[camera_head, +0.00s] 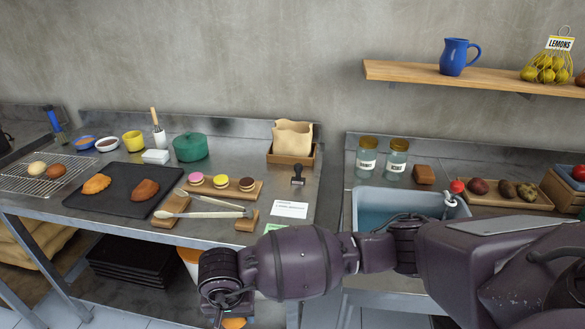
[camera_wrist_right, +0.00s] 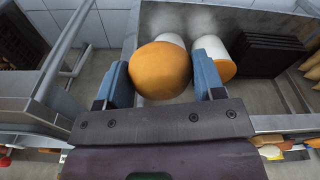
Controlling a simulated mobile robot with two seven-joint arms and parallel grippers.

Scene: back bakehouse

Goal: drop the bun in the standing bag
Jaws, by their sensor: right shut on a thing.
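The bun (camera_wrist_right: 160,68) is round and orange-brown. In the right wrist view it sits between the blue fingers of my right gripper (camera_wrist_right: 162,82), which is shut on it. In the head view my right arm reaches across to the lower middle, in front of the table's front edge; the fingers are not clear there. The standing bag (camera_head: 292,138) is tan paper with an open, ragged top. It stands upright in a wooden box at the table's back right, well behind my right gripper. My left gripper is not in view.
The table holds a dark tray (camera_head: 118,190) with pastries, a board (camera_head: 190,205) with tongs, macarons, a green pot (camera_head: 190,147) and a stamp (camera_head: 297,175). A sink (camera_head: 380,208) lies to the right. White tubs (camera_wrist_right: 212,46) stand below.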

